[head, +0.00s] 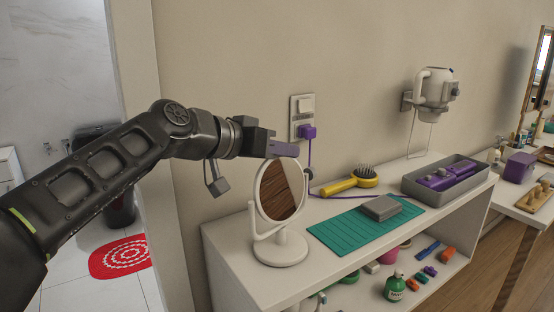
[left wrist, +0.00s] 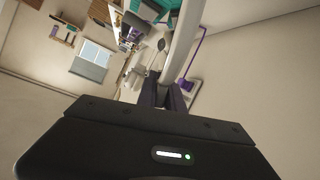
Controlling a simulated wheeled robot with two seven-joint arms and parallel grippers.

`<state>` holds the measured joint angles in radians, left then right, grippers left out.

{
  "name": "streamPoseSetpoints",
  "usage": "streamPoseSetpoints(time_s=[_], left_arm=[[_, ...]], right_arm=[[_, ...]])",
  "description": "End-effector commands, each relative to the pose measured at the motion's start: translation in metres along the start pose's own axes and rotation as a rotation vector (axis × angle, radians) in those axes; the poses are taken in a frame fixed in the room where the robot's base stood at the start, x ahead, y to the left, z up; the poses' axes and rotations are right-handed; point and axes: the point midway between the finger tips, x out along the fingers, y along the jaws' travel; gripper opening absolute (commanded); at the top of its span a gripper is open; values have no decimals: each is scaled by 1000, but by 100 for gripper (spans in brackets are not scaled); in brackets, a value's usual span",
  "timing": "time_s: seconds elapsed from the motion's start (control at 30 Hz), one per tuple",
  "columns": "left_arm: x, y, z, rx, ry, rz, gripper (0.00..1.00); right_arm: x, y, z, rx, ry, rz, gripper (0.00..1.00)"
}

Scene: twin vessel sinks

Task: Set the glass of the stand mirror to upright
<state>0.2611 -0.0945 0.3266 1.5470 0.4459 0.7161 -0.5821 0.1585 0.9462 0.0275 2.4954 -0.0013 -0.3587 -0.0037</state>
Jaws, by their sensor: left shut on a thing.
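The stand mirror has a round glass (head: 278,190) in a white rim, held in a white yoke on a round white base (head: 280,248). It stands at the left end of the white shelf top. The glass reflects brown wood; its exact tilt is hard to tell. My left gripper (head: 286,150) is at the top of the rim, shut on it. In the left wrist view the dark fingertips (left wrist: 165,95) meet the pale curved rim (left wrist: 186,45). The fingers partly hide the contact. My right gripper is not in view.
A purple plug (head: 307,131) with a cord sits in the wall socket behind. Right of the mirror are a teal mat (head: 345,235) with a grey box (head: 380,208), a yellow hairbrush (head: 350,183) and a grey tray (head: 472,189). Several small items fill the shelf below.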

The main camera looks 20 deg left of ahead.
Motion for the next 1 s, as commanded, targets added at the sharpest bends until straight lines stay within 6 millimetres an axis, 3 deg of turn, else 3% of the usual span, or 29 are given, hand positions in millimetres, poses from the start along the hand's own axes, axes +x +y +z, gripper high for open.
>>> streamPoseSetpoints(time_s=[0.4, 0.9, 0.93, 1.0], left_arm=[[1, 17, 2, 210, 0, -85, 0], [1, 18, 2, 233, -2, -95, 0], [1, 18, 3, 233, -2, -95, 12], [1, 18, 3, 232, -2, -94, 18]], right_arm=[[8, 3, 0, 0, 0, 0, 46], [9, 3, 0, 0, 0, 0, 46], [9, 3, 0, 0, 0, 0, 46], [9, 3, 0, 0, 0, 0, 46]])
